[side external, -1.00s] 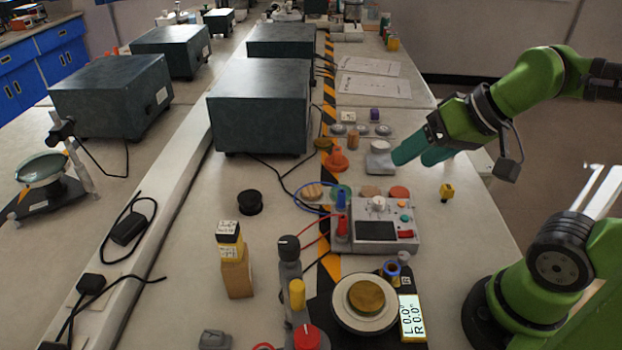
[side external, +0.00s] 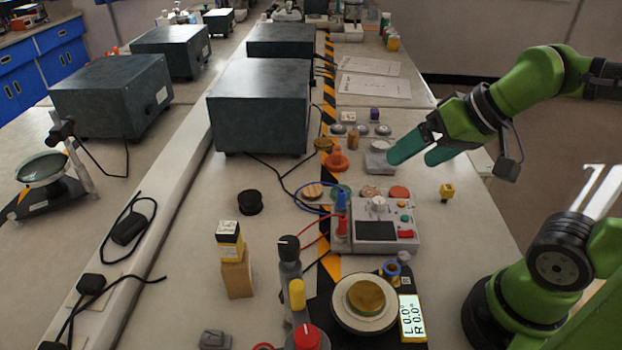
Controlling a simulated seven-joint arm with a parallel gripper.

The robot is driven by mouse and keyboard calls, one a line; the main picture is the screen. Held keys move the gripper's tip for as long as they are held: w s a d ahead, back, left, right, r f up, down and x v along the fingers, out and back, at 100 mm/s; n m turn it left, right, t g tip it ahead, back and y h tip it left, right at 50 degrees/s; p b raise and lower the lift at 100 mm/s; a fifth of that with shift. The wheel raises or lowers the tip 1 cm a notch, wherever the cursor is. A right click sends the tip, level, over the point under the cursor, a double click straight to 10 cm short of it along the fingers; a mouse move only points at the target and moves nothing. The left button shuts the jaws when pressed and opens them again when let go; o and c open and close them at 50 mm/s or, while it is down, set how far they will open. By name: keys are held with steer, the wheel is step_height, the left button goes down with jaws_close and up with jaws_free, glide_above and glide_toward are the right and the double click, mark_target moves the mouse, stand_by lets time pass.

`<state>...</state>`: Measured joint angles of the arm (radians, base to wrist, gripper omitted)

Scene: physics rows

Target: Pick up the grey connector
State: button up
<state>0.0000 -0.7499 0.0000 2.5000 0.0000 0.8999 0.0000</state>
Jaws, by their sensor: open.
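A small grey block-like piece (side external: 378,164), which looks like the grey connector, lies on the bench right of the orange cone-like piece. My gripper (side external: 411,160) is open, with teal fingers pointing down and left, just right of this piece. One fingertip overlaps or nearly meets its right edge in the picture; I cannot tell whether they touch. Nothing shows between the fingers. Another small grey piece (side external: 215,340) lies at the bottom edge of the view, far from my gripper; its kind is hard to tell.
An orange cone-like piece (side external: 337,160) stands left of the grey piece. Round discs (side external: 399,192) and a grey device with knobs (side external: 377,233) lie nearer. A small yellow piece (side external: 447,191) sits to the right. A large dark box (side external: 260,110) stands left. Bare bench shows around the yellow piece.

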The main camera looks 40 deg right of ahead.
steer(key=m+g+h, duration=0.2)
steer(key=m+g, duration=0.3)
steer(key=g, duration=0.2)
glide_above(212, 334)
step_height(212, 334, down, 8)
step_height(212, 334, down, 11)
steer(key=shift+w+r, duration=0.1)
steer(key=shift+w, duration=0.05)
steer(key=shift+s+f, duration=0.2)
steer(key=shift+f, duration=2.5)
